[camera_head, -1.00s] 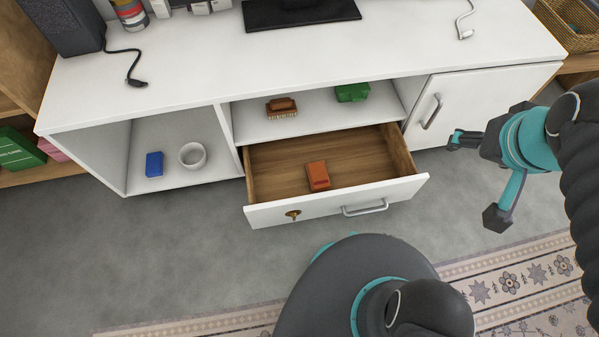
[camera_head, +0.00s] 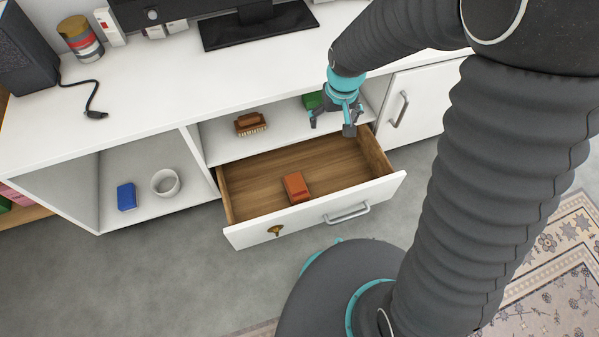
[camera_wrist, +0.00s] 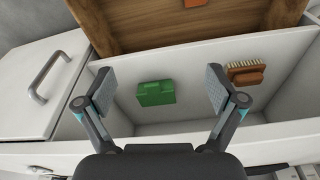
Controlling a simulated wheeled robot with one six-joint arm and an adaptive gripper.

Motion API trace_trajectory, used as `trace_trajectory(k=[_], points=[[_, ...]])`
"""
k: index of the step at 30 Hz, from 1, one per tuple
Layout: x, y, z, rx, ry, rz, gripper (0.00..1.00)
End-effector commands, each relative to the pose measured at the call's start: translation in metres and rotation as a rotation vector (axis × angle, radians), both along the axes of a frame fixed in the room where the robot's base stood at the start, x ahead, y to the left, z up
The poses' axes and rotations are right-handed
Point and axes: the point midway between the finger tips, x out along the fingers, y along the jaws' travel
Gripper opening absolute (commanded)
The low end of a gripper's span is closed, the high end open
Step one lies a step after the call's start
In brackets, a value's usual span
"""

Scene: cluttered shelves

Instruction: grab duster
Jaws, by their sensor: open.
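No object is labelled as a duster. A brown brush with pale bristles (camera_head: 250,123) lies on the shelf above the open drawer, and it also shows at the right in the wrist view (camera_wrist: 245,72). A green block-like object (camera_head: 312,100) is on the same shelf, partly hidden by my gripper (camera_head: 331,122). In the wrist view the green object (camera_wrist: 155,93) sits between the spread fingers (camera_wrist: 159,88), apart from them. An orange-brown block (camera_head: 296,187) lies in the drawer. My gripper is open and empty, over the shelf's right front.
The open wooden drawer (camera_head: 255,192) juts out below the shelf. A blue box (camera_head: 126,197) and a white cup (camera_head: 165,183) stand in the left compartment. The white countertop (camera_head: 165,90) is above the shelf. A closed door with a handle (camera_head: 400,108) is at right.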

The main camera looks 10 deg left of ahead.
Motion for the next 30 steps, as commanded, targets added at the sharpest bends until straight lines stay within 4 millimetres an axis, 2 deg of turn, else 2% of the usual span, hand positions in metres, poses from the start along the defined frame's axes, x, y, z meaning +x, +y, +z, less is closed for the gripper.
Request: trace_trajectory(k=[1,6,9,12,15,18,23,30], points=[[0.001,0.013,-0.024,-0.010,0.024,0.023,0.94],[0.000,0.051,-0.094,-0.037,0.075,0.091,0.94],[-0.006,0.069,-0.132,-0.051,0.100,0.126,0.94],[-0.012,0.081,-0.162,-0.063,0.119,0.151,0.94],[-0.016,0.089,-0.182,-0.071,0.131,0.168,0.94],[-0.020,0.093,-0.193,-0.076,0.137,0.177,0.94],[-0.021,0.094,-0.212,-0.078,0.140,0.180,0.94],[-0.021,0.093,-0.256,-0.078,0.141,0.179,0.94]])
